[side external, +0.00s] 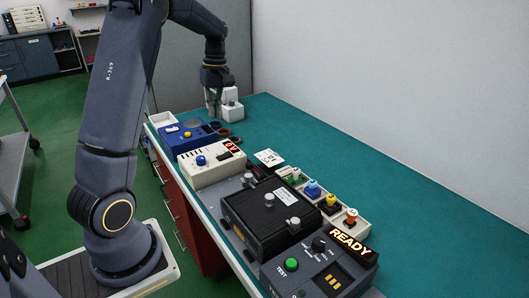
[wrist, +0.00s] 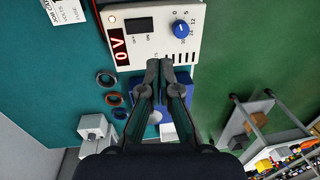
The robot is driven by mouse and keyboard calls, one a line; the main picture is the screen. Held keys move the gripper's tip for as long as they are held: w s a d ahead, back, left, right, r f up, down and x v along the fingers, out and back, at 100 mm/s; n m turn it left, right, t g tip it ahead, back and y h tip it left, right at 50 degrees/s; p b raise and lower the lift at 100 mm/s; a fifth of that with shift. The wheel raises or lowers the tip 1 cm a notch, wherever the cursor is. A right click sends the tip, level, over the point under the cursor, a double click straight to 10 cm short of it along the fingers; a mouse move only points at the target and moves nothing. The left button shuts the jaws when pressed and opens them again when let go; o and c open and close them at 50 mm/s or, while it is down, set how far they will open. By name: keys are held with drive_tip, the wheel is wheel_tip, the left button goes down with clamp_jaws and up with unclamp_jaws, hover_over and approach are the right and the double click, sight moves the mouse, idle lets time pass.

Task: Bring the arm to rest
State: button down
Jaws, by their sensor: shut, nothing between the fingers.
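My gripper (side external: 213,110) is at the far end of the bench, pointing down, with the arm bent over above it. In the wrist view my gripper (wrist: 160,66) has its two fingertips together with nothing between them. A white block-shaped device (side external: 231,105) stands close to the gripper in the side view; it is at lower left in the wrist view (wrist: 92,128). A blue box (side external: 184,138) lies near the gripper, partly hidden behind the fingers in the wrist view.
A white supply unit (side external: 202,170) with a blue knob, a black lidded box (side external: 265,213) and a test panel reading READY (side external: 318,268) line the bench's front. Coloured plugs sit in a tray (side external: 362,228). Several rings (wrist: 113,99) lie near the blue box. The green mat (side external: 340,170) is clear toward the wall.

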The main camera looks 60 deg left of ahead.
drive_tip(key=w+d+r+m+t, duration=0.1)
drive_tip(key=d+r+m+t, duration=0.1)
drive_tip(key=d+r, duration=0.6)
drive_tip(key=s+d+r+m+t, duration=0.2)
drive_tip(key=s+d+m, duration=0.1)
drive_tip(key=d, duration=0.3)
drive_tip(key=s+d+r+m+t, duration=0.1)
drive_tip(key=s+d+r+m, duration=0.2)
drive_tip(key=d, duration=0.4)
drive_tip(key=s+d+f+m+t, duration=0.2)
drive_tip(key=s+d+f+m, duration=0.4)
drive_tip(key=m, duration=0.4)
drive_tip(key=shift+s+f, duration=0.6)
drive_tip(key=shift+s, duration=0.5)
drive_tip(key=shift+d, duration=0.1)
